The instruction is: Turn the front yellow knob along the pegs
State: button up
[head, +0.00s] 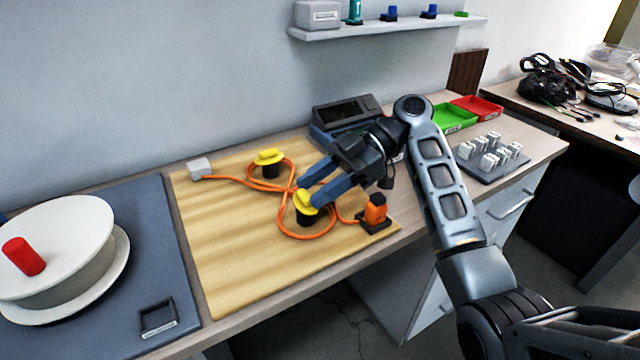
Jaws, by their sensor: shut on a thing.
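The front yellow knob (304,203) sits on a black post on the wooden board (225,265). My gripper (308,193) reaches down to it from the right, and its two blue fingers are shut on it. The fingers hide part of the knob, and I cannot tell its exact angle. A second yellow knob (268,156) stands on another black post farther back, its raised grip running roughly left to right. An orange cable (290,233) winds around both posts.
The cable runs from a grey block (199,168) to an orange plug (376,210) in a dark base. A white drum (60,250) with a red cylinder (24,256) stands at left. A dark console (345,112), a green tray (450,117) and a rack of white parts (490,158) stand behind or right.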

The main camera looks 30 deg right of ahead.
jog(key=shift+f+n+g, duration=0.3)
jog(key=shift+f, duration=0.05)
jog(key=o, duration=1.1)
jog(key=shift+c, duration=0.2)
jog(key=v, duration=0.8)
jog(key=shift+w+a+r, duration=0.1)
jog(key=shift+r, duration=0.2)
